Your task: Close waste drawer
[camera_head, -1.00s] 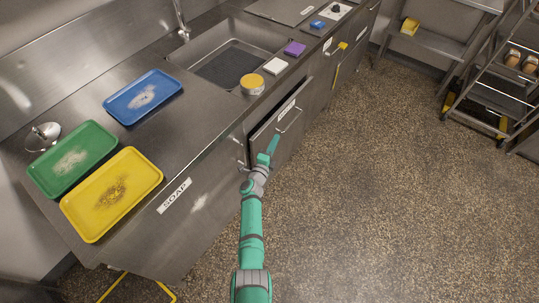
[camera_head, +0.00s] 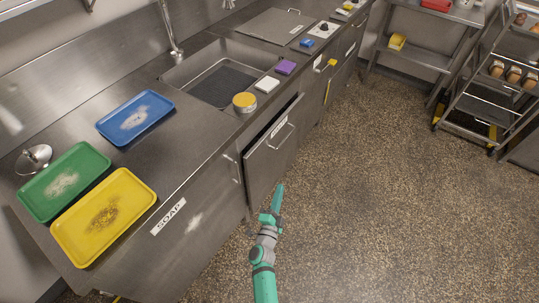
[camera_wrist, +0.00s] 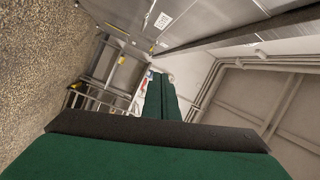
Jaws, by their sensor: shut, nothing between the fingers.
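The waste drawer (camera_head: 268,158) is a tall grey metal front with a white label and a bar handle, under the counter by the sink. It stands partly out, with a dark gap along its top edge. My gripper (camera_head: 279,188) is green, shut and empty. In the head view it shows just below and right of the drawer front, over the floor; I cannot tell whether it touches the front. In the wrist view my closed green fingers (camera_wrist: 161,98) point away, with nothing between them. The label's words are too small to read surely.
The counter holds blue (camera_head: 136,117), green (camera_head: 63,181) and yellow trays (camera_head: 103,216), a sink (camera_head: 222,75) and a yellow-topped tub (camera_head: 245,102). A rack (camera_head: 490,95) stands at right. The speckled floor (camera_head: 400,200) before the cabinets is clear.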

